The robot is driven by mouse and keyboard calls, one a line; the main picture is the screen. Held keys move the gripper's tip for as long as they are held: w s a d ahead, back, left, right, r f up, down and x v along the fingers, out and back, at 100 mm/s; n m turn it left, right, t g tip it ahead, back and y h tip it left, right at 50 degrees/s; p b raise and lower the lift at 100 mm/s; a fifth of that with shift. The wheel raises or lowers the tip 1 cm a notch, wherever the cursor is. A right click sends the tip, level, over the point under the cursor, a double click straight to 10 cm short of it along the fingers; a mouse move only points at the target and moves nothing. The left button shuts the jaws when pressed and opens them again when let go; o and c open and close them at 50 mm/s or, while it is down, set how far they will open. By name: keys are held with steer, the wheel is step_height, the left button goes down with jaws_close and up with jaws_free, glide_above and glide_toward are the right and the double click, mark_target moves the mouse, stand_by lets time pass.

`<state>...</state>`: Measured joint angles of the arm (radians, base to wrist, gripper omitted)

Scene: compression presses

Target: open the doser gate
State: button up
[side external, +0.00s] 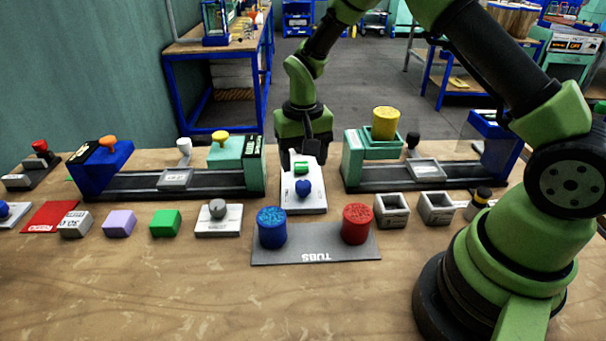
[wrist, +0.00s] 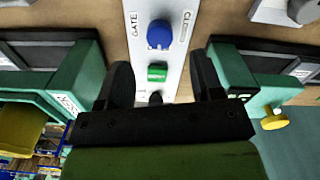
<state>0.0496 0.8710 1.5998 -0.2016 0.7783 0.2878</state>
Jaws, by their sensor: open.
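A white panel (side external: 303,205) lies on the table between the two presses. It carries a blue knob (side external: 303,188) and a green block-like part (side external: 301,168). In the wrist view the panel (wrist: 135,52) shows the words GATE and CLOSE on either side of the blue knob (wrist: 160,35), with the green part (wrist: 157,73) below. My gripper (wrist: 160,82) is open and empty, pointing down over the panel's far end. Its fingers (side external: 304,152) stand either side of the panel in the wrist view; contact cannot be told.
A teal holder with a yellow tub (side external: 386,122) stands on the right press. The left press has an orange knob (side external: 108,142) and a yellow knob (side external: 220,137). Blue (side external: 271,228) and red (side external: 356,224) tubs stand on a grey mat (side external: 315,255). The front table is clear.

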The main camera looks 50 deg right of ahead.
steer(key=shift+r, duration=2.1)
step_height(320, 180, up, 6)
steer(key=t, duration=0.1)
glide_above(303, 183)
steer(key=s, duration=0.2)
steer(key=s+a+r+t, duration=0.25)
steer(key=s+r, duration=0.35)
steer(key=r, duration=0.3)
steer(key=s+a+r+n+t+y, duration=0.1)
steer(key=s+t, duration=0.1)
steer(key=s, duration=0.4)
steer(key=s+a+r+n+t+y, duration=0.1)
steer(key=s+r, duration=0.1)
steer(key=s, duration=0.5)
steer(key=shift+s+t, duration=0.25)
steer(key=shift+t, duration=0.1)
